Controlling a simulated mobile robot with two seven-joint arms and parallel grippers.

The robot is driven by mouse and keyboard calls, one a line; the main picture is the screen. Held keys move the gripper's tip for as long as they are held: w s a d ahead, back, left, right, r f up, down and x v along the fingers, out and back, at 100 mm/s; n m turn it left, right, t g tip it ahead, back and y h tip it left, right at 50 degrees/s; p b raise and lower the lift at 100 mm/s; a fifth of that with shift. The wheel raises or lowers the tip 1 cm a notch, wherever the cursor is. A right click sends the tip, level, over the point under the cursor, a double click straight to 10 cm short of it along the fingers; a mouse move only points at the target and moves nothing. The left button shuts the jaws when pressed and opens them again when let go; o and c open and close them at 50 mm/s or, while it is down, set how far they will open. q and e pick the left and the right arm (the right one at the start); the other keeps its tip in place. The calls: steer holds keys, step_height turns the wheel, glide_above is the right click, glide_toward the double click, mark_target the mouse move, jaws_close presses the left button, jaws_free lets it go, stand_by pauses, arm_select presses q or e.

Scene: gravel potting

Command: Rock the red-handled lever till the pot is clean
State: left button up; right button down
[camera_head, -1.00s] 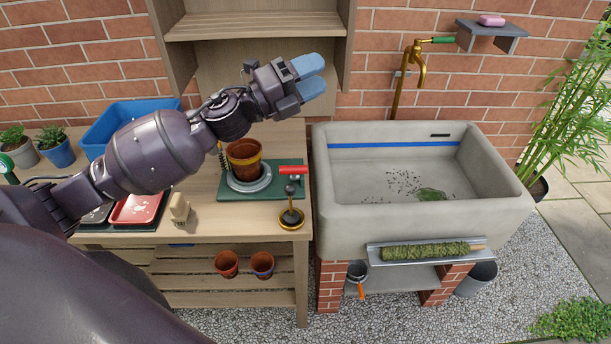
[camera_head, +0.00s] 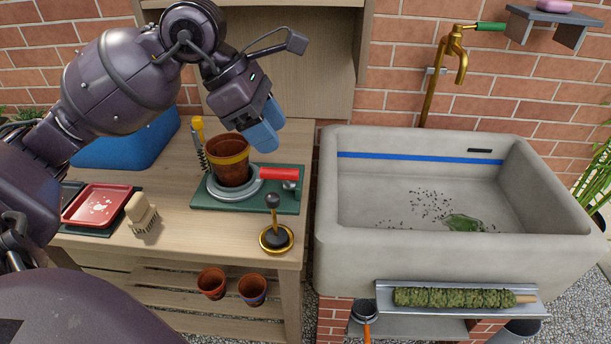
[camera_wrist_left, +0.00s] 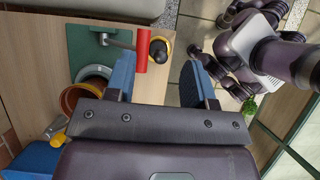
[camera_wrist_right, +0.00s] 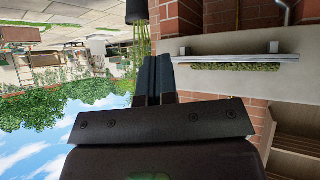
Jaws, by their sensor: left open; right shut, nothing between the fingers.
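The terracotta pot (camera_head: 229,170) with a yellow-brown rim band stands in a grey ring on a green base plate (camera_head: 287,205) on the wooden bench. The red-handled lever (camera_head: 278,174) sits just right of the pot; its red handle also shows in the left wrist view (camera_wrist_left: 142,52), ahead of the fingers. My left gripper (camera_head: 266,130) is above and behind the handle, pointing down, open and empty. In the left wrist view the handle lies beside the left blue finger, apart from it as far as I can tell. My right gripper (camera_wrist_right: 157,75) is shut and empty, away from the bench.
A black-knobbed plunger on a brass dish (camera_head: 275,235) stands in front of the plate. A brush (camera_head: 141,213), red tray (camera_head: 97,205) and blue bin (camera_head: 125,147) are left. A stone sink (camera_head: 345,220) adjoins the bench at right.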

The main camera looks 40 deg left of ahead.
mark_target(286, 170)
arm_select(q)
steer(key=shift+w+a+f+y+b, duration=0.15)
steer(key=shift+a+f+y, duration=0.2)
steer(key=shift+a+y, duration=0.15)
steer(key=shift+w+a+f+y+b, duration=0.15)
steer(key=shift+a+f+y, duration=0.15)
steer(key=shift+a+y, duration=0.15)
steer(key=b+x, duration=0.2)
steer(key=x, duration=0.6)
steer(key=shift+d+f, duration=0.1)
steer(key=shift+f, duration=0.15)
steer(key=shift+b+x, duration=0.4)
steer(key=shift+x, duration=0.55)
arm_select(e)
steer(key=shift+g, duration=0.4)
steer(key=f, duration=0.4)
steer(key=shift+s, duration=0.35)
arm_select(q)
steer(key=shift+r, duration=0.1)
jaws_close()
arm_select(e)
steer(key=shift+d, duration=0.1)
